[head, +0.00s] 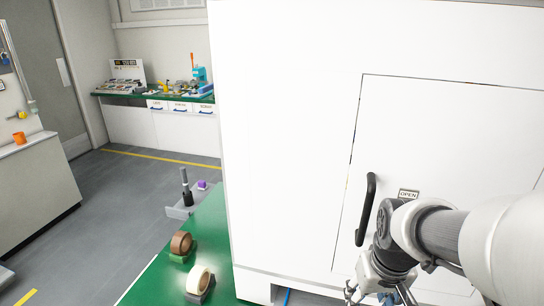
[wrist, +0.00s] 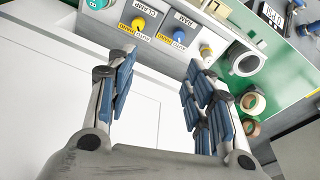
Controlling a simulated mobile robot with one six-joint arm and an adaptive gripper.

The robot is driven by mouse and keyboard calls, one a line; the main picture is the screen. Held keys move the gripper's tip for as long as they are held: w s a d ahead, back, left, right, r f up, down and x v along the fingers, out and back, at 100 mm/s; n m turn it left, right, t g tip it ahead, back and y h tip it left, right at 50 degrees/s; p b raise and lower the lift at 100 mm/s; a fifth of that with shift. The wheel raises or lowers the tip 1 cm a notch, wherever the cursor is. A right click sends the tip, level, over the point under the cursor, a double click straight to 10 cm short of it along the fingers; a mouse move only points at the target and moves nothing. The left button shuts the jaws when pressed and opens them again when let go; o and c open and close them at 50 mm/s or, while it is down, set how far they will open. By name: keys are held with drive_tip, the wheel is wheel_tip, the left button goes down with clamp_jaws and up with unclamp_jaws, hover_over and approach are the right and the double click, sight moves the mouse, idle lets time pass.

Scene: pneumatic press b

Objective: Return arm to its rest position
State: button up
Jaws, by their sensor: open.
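My gripper (head: 380,292) is at the lower right of the head view, low in front of the white cabinet door (head: 450,130), partly cut off by the bottom edge. In the wrist view my gripper (wrist: 160,70) is open, with blue-padded fingers wide apart and nothing between them. My arm reaches in from the right edge of the head view, past the black door handle (head: 366,210) and the OPEN label (head: 408,194). The door looks closed.
A control panel with a yellow knob (wrist: 138,24) and a blue knob (wrist: 178,36) lies beyond the fingers. Tape rolls (head: 199,280) stand on the green surface (head: 205,235) left of the cabinet (head: 285,130). The grey floor (head: 105,215) further left is open.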

drive_tip(key=s+a+r+t, duration=0.1)
drive_tip(key=s+a+r, duration=0.1)
drive_tip(key=s, duration=0.4)
drive_tip(key=s+a+r+t, duration=0.1)
drive_tip(key=s+a+r, duration=0.2)
drive_tip(key=s+r, duration=0.2)
drive_tip(key=shift+s+a+r, duration=0.2)
drive_tip(key=shift+s+a, duration=0.05)
drive_tip(key=shift+s, duration=1)
drive_tip(key=shift+c, duration=0.2)
